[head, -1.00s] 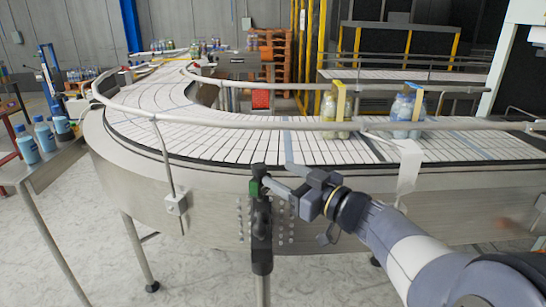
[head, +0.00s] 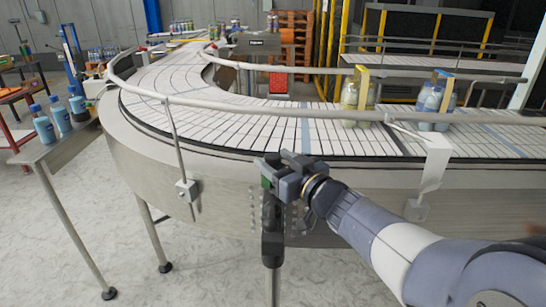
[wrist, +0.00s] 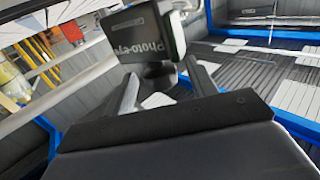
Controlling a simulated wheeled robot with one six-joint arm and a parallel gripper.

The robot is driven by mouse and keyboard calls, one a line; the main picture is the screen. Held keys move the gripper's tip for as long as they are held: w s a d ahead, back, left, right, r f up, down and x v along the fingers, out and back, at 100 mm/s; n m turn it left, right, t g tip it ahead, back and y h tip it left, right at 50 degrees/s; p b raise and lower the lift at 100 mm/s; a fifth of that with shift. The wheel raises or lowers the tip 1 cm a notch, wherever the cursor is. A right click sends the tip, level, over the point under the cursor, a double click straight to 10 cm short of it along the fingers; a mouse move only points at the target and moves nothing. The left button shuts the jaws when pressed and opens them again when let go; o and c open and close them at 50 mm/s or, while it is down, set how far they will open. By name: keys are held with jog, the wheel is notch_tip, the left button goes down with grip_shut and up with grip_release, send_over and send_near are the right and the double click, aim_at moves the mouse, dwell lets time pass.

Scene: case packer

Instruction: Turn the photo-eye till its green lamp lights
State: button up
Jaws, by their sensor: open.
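The photo-eye (wrist: 140,36) is a small dark box with its name in white letters, tilted in the wrist view. In the head view its dark green side (head: 265,184) shows, mostly covered by my gripper. It sits on a black post (head: 272,240) in front of the conveyor. My gripper (head: 273,168) is open at the photo-eye. In the wrist view its two fingers (wrist: 164,84) reach up to the box's lower part, one on each side of its mount. I cannot tell whether they touch it. No lit green lamp can be made out.
The curved conveyor (head: 190,130) with its guard rail (head: 245,108) runs close behind the photo-eye. Bottle packs (head: 356,98) stand on the belt at right. A side table (head: 60,150) with blue bottles (head: 44,124) is at left. The floor in front is clear.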

jog(key=shift+x, duration=0.8)
jog(key=shift+c, duration=0.2)
jog(key=c, duration=0.9)
